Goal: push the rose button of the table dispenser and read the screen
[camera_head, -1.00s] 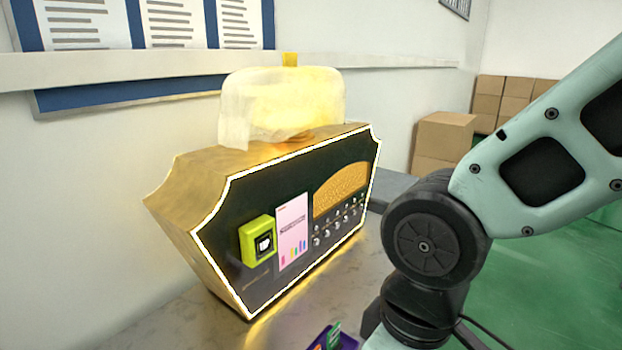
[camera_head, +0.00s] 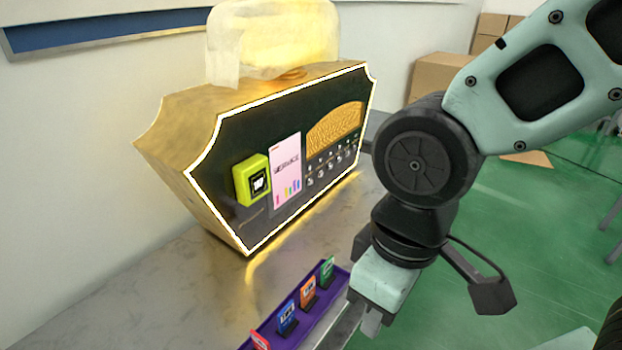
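The table dispenser (camera_head: 285,122) is a gold case with a black front and a glowing white outline, standing on a grey table by the wall. Several small round buttons (camera_head: 332,164) sit in rows at the right of its front, under a gold arched panel (camera_head: 336,129). Their labels are too small to read, so I cannot tell which one is rose. A yellow-green box with a small dark square (camera_head: 252,180) and a pink card (camera_head: 286,172) are to their left. I see no readable screen text. My gripper (camera_head: 371,322) is low in front, apart from the dispenser; its fingers are unclear.
A purple tray (camera_head: 334,296) with several small coloured cards lies on the table in front of the dispenser, close beside my gripper. The grey tabletop (camera_head: 190,290) is clear at left. Cardboard boxes (camera_head: 440,75) stand behind at right on the green floor.

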